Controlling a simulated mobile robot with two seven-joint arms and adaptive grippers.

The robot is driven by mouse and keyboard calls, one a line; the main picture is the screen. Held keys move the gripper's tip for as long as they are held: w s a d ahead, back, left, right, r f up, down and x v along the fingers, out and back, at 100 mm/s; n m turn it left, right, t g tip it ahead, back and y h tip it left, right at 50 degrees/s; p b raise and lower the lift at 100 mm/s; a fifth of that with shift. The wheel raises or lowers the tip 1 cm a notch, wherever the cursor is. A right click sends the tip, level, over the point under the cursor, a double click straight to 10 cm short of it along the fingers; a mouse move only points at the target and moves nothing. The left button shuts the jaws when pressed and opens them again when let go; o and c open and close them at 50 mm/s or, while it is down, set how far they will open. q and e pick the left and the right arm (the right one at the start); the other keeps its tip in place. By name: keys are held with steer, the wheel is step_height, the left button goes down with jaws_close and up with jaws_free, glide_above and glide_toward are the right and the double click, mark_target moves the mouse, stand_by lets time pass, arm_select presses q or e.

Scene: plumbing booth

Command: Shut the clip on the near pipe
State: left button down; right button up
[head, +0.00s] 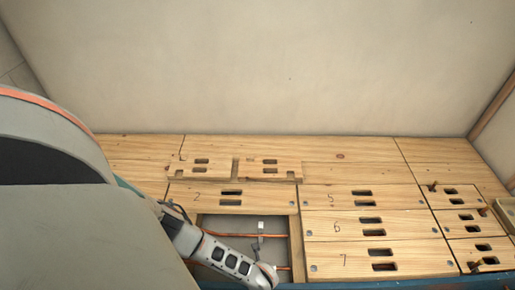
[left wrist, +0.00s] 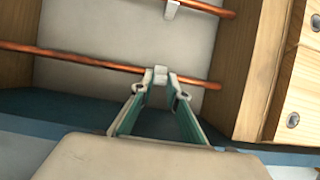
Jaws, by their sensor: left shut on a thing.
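The near pipe (left wrist: 95,60) is a thin copper pipe running across the open floor cavity. It also shows in the head view (head: 284,268), just right of my left gripper. A small pale grey clip (left wrist: 160,73) sits at this pipe, between the fingertips of my left gripper (left wrist: 160,88). The fingers are closed in on the clip from both sides. In the head view my left gripper (head: 270,274) reaches down into the cavity and hides this clip. My right gripper is not in any view.
The far pipe (head: 228,234) runs parallel behind, with another pale clip (head: 261,228) at it. Wooden cavity walls (head: 296,245) stand close on the right. Numbered wooden panels (head: 345,228) with slots cover the floor around. A loose notched board (head: 235,169) lies behind.

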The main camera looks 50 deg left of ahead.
arm_select(q)
steer(key=shift+s+d+f, duration=0.1)
steer(key=shift+d, duration=0.05)
stand_by(0.3)
steer(key=c, duration=2)
jaws_free()
steer(key=shift+o, duration=0.2)
steer(key=v, duration=0.7)
steer(key=shift+s+d, duration=0.2)
steer(key=shift+s, duration=0.05)
